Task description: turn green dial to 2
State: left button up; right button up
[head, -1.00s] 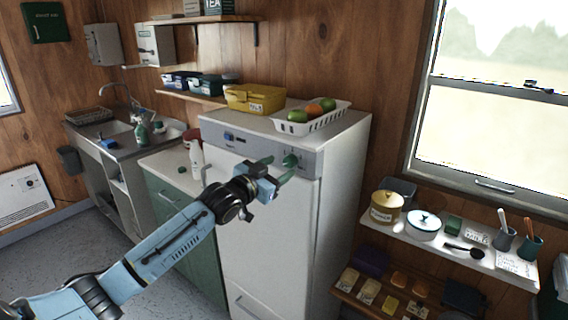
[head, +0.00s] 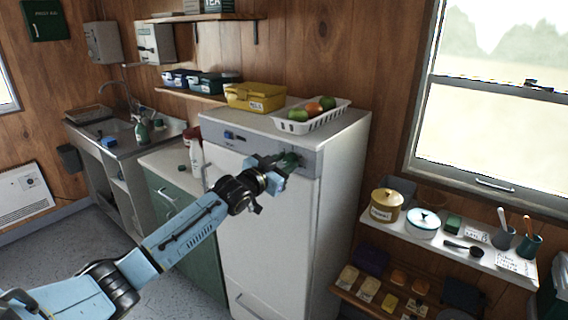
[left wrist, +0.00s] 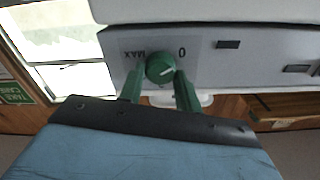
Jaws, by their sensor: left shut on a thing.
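The green dial (left wrist: 159,68) is on the grey control panel (left wrist: 212,62) at the top of a white fridge-like appliance (head: 262,215). In the left wrist view the panel shows upside down, with "MAX" left of the dial and "0" right of it. A short white mark shows on the dial's face; I cannot tell which number it points at. My left gripper (head: 284,163) is at the panel, its green fingers shut on either side of the dial. In the head view the fingers partly hide the dial. My right gripper is not in view.
A white basket of fruit (head: 325,121) and a yellow box (head: 255,97) are above the panel. A shelf (head: 450,247) with pots and cups stands to the right under the window. A green cabinet (head: 182,215) and a sink (head: 118,130) are to the left.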

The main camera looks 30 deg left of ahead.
pick_arm(q)
jog(key=shift+m, duration=0.3)
jog(key=m+p, duration=0.1)
jog(key=m, duration=0.3)
jog(key=shift+m, duration=0.3)
jog(key=m+p, duration=0.1)
jog(key=m, duration=0.5)
jog(key=shift+d, duration=0.1)
jog(key=m, duration=0.3)
jog(key=m+p, duration=0.1)
jog(key=m, duration=0.2)
jog(key=shift+f+m, duration=0.2)
jog(key=shift+m, duration=0.2)
jog(key=m, duration=0.5)
jog(key=shift+f+m, duration=0.1)
jog(key=shift+m, duration=0.5)
jog(key=o, duration=1)
jog(key=shift+c, duration=0.2)
